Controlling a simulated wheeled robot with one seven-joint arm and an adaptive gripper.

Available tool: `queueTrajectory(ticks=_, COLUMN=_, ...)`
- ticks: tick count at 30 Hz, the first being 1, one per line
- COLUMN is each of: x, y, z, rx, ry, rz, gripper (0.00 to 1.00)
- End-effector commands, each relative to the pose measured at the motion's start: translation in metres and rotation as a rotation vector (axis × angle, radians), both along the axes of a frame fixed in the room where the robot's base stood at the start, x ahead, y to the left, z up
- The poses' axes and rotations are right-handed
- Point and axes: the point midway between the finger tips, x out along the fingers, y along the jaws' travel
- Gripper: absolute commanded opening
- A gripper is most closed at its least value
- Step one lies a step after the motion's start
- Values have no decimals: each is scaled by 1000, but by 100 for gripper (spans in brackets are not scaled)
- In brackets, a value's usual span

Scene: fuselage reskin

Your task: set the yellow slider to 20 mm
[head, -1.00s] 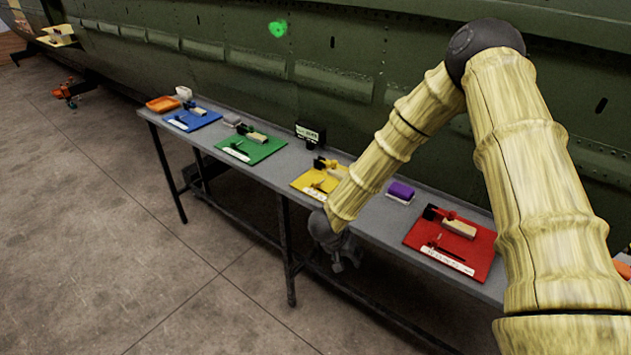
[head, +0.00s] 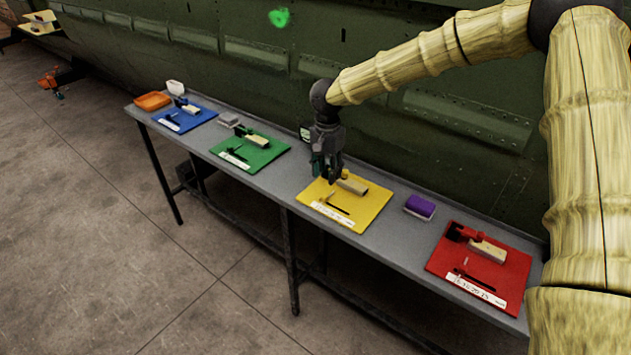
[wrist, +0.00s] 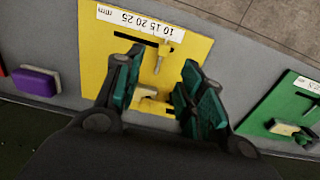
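The yellow board (head: 365,208) lies on the bench with a white millimetre scale strip (head: 332,214) along its front edge. In the wrist view the scale (wrist: 140,22) appears upside down, beside a dark slot (wrist: 130,36). The slider's pale upright peg (wrist: 160,57) stands at the slot's right end in that view, by the low-number end of the scale. My gripper (head: 325,178) points down above the board's back left part. In the wrist view its green-padded fingers (wrist: 162,90) are wide apart with nothing held; the peg shows beyond them. Exact height above the peg is unclear.
A wooden block (head: 352,186) lies on the yellow board near the gripper. A purple block (head: 420,206) and red board (head: 505,260) are to the right, the green board (head: 262,158) to the left. The green fuselage wall (head: 400,130) rises behind the bench.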

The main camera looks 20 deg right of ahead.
Motion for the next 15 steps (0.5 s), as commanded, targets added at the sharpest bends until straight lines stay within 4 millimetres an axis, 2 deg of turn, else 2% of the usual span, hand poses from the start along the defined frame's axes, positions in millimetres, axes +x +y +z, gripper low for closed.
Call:
queueTrajectory(ticks=3, x=-3, y=3, z=7, rx=14, ry=-4, rz=2, gripper=39)
queueTrajectory(ticks=7, x=-9, y=9, z=1, rx=15, ry=-10, rz=10, gripper=39)
queueTrajectory(ticks=11, x=-11, y=13, z=-17, rx=14, ry=-10, rz=15, gripper=39)
queueTrajectory(ticks=15, x=-3, y=13, z=-45, rx=12, ry=-4, rz=15, gripper=39)
